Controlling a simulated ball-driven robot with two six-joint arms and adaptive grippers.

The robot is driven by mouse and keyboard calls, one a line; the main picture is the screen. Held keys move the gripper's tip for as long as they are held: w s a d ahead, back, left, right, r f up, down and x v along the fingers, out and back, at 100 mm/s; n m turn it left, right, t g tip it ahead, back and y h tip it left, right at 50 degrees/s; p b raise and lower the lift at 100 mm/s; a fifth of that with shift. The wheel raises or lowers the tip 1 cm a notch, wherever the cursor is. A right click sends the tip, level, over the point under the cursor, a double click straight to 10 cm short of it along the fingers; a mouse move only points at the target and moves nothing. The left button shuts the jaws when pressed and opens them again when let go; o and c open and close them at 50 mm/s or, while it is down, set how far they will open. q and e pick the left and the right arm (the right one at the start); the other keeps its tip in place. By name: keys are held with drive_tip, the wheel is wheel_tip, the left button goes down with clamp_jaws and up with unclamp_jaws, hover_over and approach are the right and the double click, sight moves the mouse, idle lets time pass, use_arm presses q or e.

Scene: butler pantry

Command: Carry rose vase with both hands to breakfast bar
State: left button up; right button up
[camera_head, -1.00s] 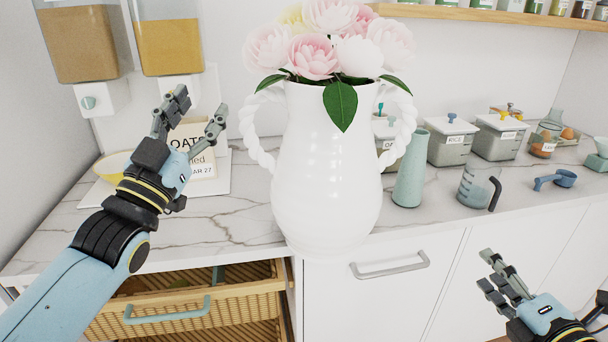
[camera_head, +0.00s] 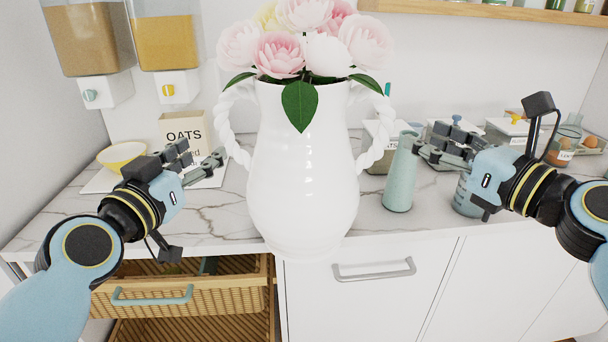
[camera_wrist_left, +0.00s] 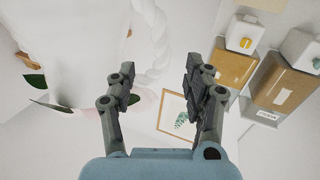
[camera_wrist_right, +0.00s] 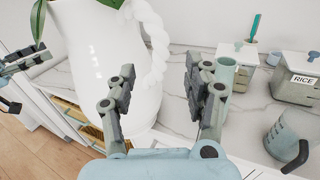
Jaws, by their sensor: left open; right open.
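The rose vase (camera_head: 302,180) is a tall white glossy jug with two twisted handles and pink and cream flowers. It stands upright at the counter's front edge in the head view. My left gripper (camera_head: 205,160) is open and empty, just left of the vase's left handle (camera_head: 228,125). In the left wrist view that handle (camera_wrist_left: 152,40) lies ahead, beyond the fingers. My right gripper (camera_head: 425,150) is open and empty, right of the right handle (camera_head: 383,130). In the right wrist view the handle (camera_wrist_right: 155,45) shows beyond the fingers. The breakfast bar cannot be made out.
A pale green bottle vase (camera_head: 401,175) stands between the rose vase and my right gripper. Behind are a yellow bowl (camera_head: 121,157), an oats box (camera_head: 183,131) and lidded canisters (camera_head: 378,150). A wicker drawer (camera_head: 185,298) is pulled out below.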

sight(222, 137)
use_arm(q)
drive_tip(key=w, duration=0.3)
drive_tip(key=w+d, duration=0.1)
drive_tip(key=w, duration=0.5)
drive_tip(key=shift+w+d, duration=0.15)
drive_tip(key=shift+d, duration=0.2)
use_arm(e)
drive_tip(key=x, duration=0.9)
drive_tip(key=shift+w+a, duration=0.2)
drive_tip(key=shift+a, duration=0.05)
use_arm(q)
drive_tip(key=c, duration=1)
use_arm(e)
drive_tip(key=c, duration=1)
use_arm(q)
clamp_jaws()
use_arm(e)
clamp_jaws()
use_arm(q)
drive_tip(key=shift+f, duration=0.1)
use_arm(e)
drive_tip(key=shift+f, duration=0.1)
